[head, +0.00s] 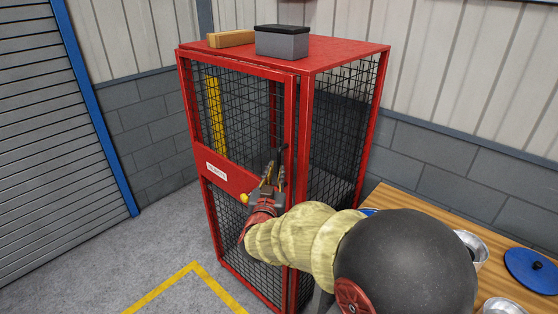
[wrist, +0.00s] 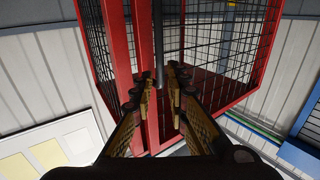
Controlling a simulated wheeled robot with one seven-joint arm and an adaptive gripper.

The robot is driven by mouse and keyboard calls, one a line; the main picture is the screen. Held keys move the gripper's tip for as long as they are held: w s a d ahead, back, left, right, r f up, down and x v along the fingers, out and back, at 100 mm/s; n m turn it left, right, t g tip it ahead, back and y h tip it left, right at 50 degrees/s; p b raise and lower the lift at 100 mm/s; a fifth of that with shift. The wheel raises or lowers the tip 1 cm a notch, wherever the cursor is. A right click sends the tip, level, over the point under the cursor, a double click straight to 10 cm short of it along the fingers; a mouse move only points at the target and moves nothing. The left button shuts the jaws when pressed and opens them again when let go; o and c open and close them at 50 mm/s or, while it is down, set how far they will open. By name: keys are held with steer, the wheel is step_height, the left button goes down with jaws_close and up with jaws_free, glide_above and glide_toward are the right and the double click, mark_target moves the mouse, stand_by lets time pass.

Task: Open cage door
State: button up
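The red cage (head: 345,55) stands in the middle of the head view, with black mesh sides. Its red-framed mesh door (head: 240,180) faces front and looks shut or nearly so; a narrow dark line runs along its right edge. A black handle (head: 284,152) is near that edge; in the wrist view it is a dark upright bar (wrist: 159,45). My gripper (head: 271,175) is in front of the door's right edge. In the wrist view my gripper (wrist: 163,84) is open, with the handle's end showing between its fingertips. I cannot tell if either finger touches it.
A grey box with black lid (head: 282,42) and a wooden block (head: 232,39) lie on the cage top. A wooden table (head: 400,198) with metal bowls and a blue lid (head: 532,270) is at right. Grey floor (head: 170,235) with yellow lines is clear at front left.

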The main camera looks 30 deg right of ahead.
mark_target(278, 161)
steer(key=x, duration=0.7)
steer(key=shift+c, duration=0.6)
jaws_close()
